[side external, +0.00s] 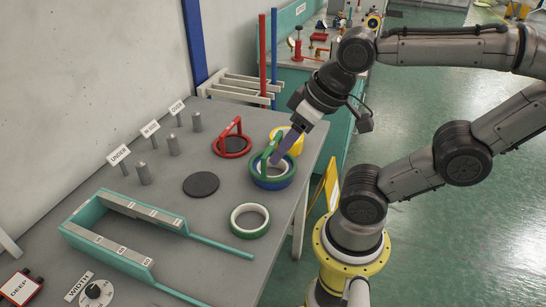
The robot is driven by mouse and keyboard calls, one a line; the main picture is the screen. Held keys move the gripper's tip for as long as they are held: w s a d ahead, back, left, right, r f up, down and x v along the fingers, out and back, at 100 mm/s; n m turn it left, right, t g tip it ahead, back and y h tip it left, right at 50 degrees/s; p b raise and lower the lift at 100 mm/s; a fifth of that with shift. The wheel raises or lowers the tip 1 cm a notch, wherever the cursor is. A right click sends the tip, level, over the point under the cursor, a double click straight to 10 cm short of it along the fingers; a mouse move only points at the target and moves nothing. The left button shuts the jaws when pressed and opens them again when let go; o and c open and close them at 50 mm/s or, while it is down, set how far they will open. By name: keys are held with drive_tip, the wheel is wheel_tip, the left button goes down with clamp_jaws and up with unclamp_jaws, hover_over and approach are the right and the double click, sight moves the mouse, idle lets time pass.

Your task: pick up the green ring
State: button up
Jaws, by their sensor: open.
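A green ring (251,233) with a white inner band lies flat on the grey table, near its right edge. My gripper (274,161) reaches down from the upper right. Its purple-grey fingers are open at the upright green hoop, above the blue ring. I cannot tell whether they touch the hoop, and the fingertips are partly hidden there.
A red ring with an upright red hoop (232,147) and a yellow ring (295,142) are close by. A black disc (201,185), several grey pegs (173,145) and a teal frame (124,232) stand to the left. The table (180,218) is bare between them.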

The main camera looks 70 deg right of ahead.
drive_tip(key=w+d+r+m+g, duration=0.25)
drive_tip(key=w+d+m, duration=0.4)
drive_tip(key=m, duration=0.55)
drive_tip(key=d+f+m+g, duration=0.1)
drive_tip(key=d, duration=0.1)
drive_tip(key=w+d+f+m+g, duration=0.1)
drive_tip(key=d+m, duration=0.1)
drive_tip(key=d, duration=0.1)
drive_tip(key=d+f+m+g, duration=0.1)
drive_tip(key=d+f, duration=0.1)
drive_tip(key=d, duration=0.1)
drive_tip(key=shift+w+d+f, duration=0.1)
drive_tip(key=shift+w+d, duration=0.15)
drive_tip(key=shift+w, duration=0.15)
drive_tip(key=shift+s+d+f+m, duration=0.1)
drive_tip(key=shift+d+f+m, duration=0.1)
drive_tip(key=shift+m, duration=0.1)
drive_tip(key=shift+f, duration=0.4)
drive_tip(key=f, duration=1.2)
drive_tip(key=shift+a+f, duration=0.25)
drive_tip(key=shift+f, duration=0.1)
drive_tip(key=shift+f, duration=0.25)
drive_tip(key=shift+c, duration=0.3)
